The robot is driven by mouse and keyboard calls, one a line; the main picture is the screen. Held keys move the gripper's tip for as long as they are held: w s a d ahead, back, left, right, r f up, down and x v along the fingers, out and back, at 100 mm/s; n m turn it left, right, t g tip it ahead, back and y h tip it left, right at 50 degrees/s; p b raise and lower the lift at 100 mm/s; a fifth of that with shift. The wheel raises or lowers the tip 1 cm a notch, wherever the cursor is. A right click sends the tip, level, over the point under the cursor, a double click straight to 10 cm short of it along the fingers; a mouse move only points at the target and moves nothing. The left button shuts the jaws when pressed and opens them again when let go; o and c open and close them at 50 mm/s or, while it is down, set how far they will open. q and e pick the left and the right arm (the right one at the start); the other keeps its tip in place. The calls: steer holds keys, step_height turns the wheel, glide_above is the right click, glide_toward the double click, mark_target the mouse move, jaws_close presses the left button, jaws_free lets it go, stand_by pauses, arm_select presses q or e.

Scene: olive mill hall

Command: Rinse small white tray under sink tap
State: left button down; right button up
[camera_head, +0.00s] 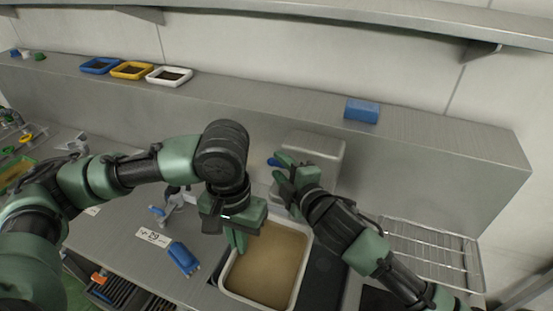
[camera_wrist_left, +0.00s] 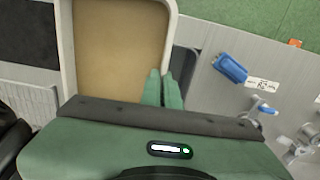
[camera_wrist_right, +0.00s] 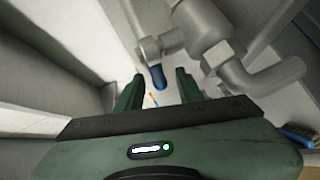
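A white-rimmed tray (camera_head: 304,262) with a tan-brown inside lies below my grippers; it also shows in the left wrist view (camera_wrist_left: 67,50). My left gripper (camera_head: 238,240) points down at the tray's left rim. Its fingers (camera_wrist_left: 163,88) are close together, apparently pinching that rim. My right gripper (camera_head: 280,170) is at the tap, by its blue handle (camera_head: 273,162). In the right wrist view, its fingers stand apart with the blue handle (camera_wrist_right: 157,76) beyond and between their tips, and the metal tap (camera_wrist_right: 215,50) is beside them. The tap is mostly hidden in the head view.
A blue tray (camera_head: 100,65), a yellow tray (camera_head: 132,70) and another white tray (camera_head: 170,76) with dark contents stand on the back ledge, with a blue block (camera_head: 362,110). A blue brush-like object (camera_head: 184,258) lies on the counter. A wire rack (camera_head: 432,252) is at right.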

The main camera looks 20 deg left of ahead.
steer(key=shift+x, duration=1.2)
steer(key=shift+c, duration=0.4)
jaws_close()
steer(key=shift+f, duration=0.15)
